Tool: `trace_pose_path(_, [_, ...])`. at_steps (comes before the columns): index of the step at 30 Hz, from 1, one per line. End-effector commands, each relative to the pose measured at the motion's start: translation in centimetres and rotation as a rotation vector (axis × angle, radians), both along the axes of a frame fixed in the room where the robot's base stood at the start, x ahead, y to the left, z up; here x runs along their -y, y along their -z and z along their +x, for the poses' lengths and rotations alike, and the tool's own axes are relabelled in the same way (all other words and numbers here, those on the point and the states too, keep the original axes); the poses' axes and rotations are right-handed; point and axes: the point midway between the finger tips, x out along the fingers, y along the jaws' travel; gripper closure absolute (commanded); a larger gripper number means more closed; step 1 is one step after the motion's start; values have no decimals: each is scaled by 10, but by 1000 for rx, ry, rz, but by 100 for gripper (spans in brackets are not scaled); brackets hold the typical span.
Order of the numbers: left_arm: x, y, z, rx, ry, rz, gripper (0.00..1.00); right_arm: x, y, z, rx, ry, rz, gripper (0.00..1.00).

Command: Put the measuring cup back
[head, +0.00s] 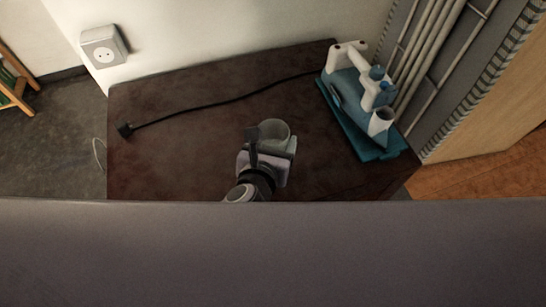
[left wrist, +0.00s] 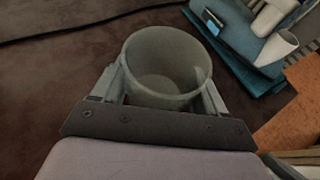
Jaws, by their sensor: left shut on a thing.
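The measuring cup (head: 274,130) is a grey-green, round, open-topped cup. My left gripper (head: 268,147) is shut on it above the dark brown tabletop, near the middle of the head view. In the left wrist view the cup (left wrist: 165,62) sits upright between the two fingers of the gripper (left wrist: 163,92), its empty inside facing the camera. I cannot tell whether its base touches the surface. My right gripper is not in view.
A teal and white appliance (head: 360,100) with a black cord (head: 215,104) stands at the right of the brown tabletop (head: 180,150). A wall socket (head: 103,47) is at upper left. Pipes (head: 428,60) run behind the appliance.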

Motion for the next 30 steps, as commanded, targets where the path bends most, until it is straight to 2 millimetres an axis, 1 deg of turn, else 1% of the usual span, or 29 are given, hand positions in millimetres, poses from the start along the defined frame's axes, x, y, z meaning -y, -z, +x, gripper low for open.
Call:
trace_pose_path(1, [0,7,0,1,-1,-1,64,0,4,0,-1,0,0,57])
trace_pose_path(7, [0,20,1,2,-2,-1,64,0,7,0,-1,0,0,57])
trace_pose_path(12, [0,48,0,-1,-2,1,64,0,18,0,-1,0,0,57])
trace_pose_path(14, [0,54,0,0,-1,-1,64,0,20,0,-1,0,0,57])
trace_pose_path(25, [0,57,0,1,0,-1,64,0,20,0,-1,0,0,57])
trace_pose_path(26, [0,58,0,1,0,-1,24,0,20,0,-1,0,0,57])
trace_pose_path(27, [0,57,0,1,-1,-2,10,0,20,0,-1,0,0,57])
trace_pose_path(28, [0,57,0,1,-1,-2,1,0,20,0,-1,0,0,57])
trace_pose_path(30, [0,57,0,1,0,-1,1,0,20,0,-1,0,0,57])
